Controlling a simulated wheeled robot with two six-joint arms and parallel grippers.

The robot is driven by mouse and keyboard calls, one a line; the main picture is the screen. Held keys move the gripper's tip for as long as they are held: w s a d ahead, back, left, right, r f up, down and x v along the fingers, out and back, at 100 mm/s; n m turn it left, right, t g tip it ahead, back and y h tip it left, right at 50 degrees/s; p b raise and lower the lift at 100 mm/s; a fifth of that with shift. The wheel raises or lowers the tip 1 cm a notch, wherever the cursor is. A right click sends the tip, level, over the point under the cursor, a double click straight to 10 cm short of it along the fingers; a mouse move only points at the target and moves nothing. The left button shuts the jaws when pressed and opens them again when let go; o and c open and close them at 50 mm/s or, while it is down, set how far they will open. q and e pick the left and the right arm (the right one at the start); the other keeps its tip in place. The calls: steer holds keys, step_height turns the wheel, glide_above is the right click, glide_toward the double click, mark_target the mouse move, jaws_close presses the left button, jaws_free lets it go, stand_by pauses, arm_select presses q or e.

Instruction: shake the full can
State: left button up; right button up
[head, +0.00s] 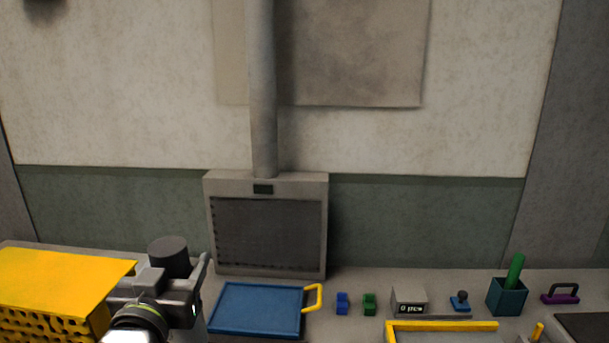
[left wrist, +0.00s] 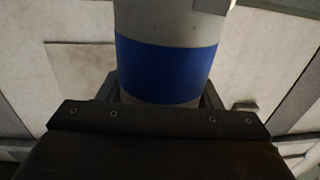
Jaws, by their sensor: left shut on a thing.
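A grey can with a broad blue band (left wrist: 166,70) fills the middle of the left wrist view. My left gripper (left wrist: 160,92) is shut on it, with a finger on each side of the blue band. The can's top and bottom are not clear in that view. In the head view my left gripper (head: 200,268) is at the lower left, beside the yellow box. I cannot make out the blue band there. My right gripper is not in view.
A yellow box with a holed front (head: 60,272) stands left of my arm. A blue tray (head: 257,308) with a yellow handle, small blue (head: 342,303) and green (head: 369,304) blocks, a display box (head: 409,298) and a teal cup (head: 506,297) stand to the right. A grey vented unit (head: 267,235) stands behind.

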arm_select(q)
steer(key=shift+w+r, duration=0.2)
steer(key=shift+r, duration=0.55)
step_height(320, 180, down, 7)
steer(key=shift+s+a+f, duration=0.1)
steer(key=shift+s, duration=0.05)
step_height(320, 180, up, 7)
steer(key=shift+r, duration=0.15)
step_height(320, 180, down, 7)
steer(key=shift+s, duration=0.15)
steer(key=shift+w, duration=0.3)
